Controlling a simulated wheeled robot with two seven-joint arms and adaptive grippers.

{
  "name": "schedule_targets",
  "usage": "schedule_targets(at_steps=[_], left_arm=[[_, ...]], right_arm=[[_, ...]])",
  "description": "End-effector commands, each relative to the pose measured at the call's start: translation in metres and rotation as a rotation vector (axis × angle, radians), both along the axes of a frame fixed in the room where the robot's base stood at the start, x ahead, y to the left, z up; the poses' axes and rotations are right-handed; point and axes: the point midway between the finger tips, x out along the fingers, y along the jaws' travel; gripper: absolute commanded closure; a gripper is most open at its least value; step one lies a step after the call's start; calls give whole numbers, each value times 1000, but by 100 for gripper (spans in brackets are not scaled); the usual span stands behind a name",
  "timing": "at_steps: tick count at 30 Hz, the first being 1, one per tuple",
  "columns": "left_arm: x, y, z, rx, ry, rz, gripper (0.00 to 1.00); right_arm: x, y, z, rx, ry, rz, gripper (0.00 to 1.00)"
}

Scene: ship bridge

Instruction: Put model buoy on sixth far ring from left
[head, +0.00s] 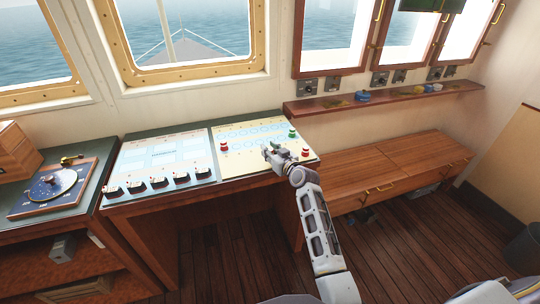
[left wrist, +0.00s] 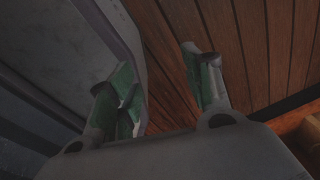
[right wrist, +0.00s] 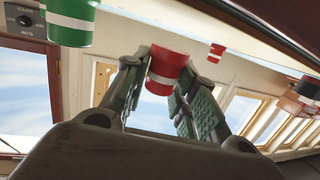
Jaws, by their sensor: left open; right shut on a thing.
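My right gripper (head: 268,152) is over the light board (head: 240,165) with far and near rows of pale blue rings (head: 262,129). In the right wrist view it is shut on a red model buoy with a white band (right wrist: 168,66). In the head view the gripper largely hides that buoy, and I cannot tell which ring lies below. A red-and-white buoy (head: 224,146) stands at the board's left, a green one (head: 292,133) at its far right, and another red one (head: 305,153) by my wrist. My left gripper (left wrist: 160,75) is open and empty, low over the wooden floor.
Left of the board is a pale panel (head: 165,158) with several dark levers along its near edge. A dial instrument (head: 52,184) lies farther left. A wooden bench (head: 390,172) and a narrow shelf (head: 400,98) with small items are at the right.

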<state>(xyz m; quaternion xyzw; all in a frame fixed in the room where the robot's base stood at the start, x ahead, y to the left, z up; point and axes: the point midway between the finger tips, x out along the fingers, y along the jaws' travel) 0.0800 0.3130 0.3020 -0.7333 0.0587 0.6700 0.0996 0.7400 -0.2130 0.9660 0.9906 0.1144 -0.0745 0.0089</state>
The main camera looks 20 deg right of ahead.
Motion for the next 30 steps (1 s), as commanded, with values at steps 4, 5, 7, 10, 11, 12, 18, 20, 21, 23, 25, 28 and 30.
schedule_targets(at_steps=[4,5,7,10,11,12,18,20,21,23,25,28,30], left_arm=[[5,-10,2,-11,-6,3,50],[6,-13,3,-13,-7,3,50],[10,-18,3,-20,-12,5,50],[15,-24,4,-25,-19,5,50],[17,-24,4,-26,-21,5,50],[19,-24,5,-26,-22,4,50],[21,-20,5,-22,-25,3,50],[21,-18,5,-19,-25,3,50],[20,-16,5,-18,-23,2,50],[19,-15,5,-15,-21,3,50],[16,-13,5,-14,-19,2,50],[11,-12,5,-13,-14,1,50],[7,-11,4,-12,-9,1,50]], right_arm=[[0,0,25,0,-4,0,86],[0,0,29,0,-4,0,86],[0,0,39,0,-3,0,86],[0,0,53,0,-3,0,86],[0,0,57,0,-3,0,86],[0,0,61,0,-3,0,86],[0,0,73,0,-1,1,86],[0,0,74,1,0,1,86],[0,0,75,1,0,1,86],[0,0,75,1,0,1,86],[0,0,75,1,0,1,86],[0,0,75,1,0,1,86],[0,0,75,1,0,1,86]])
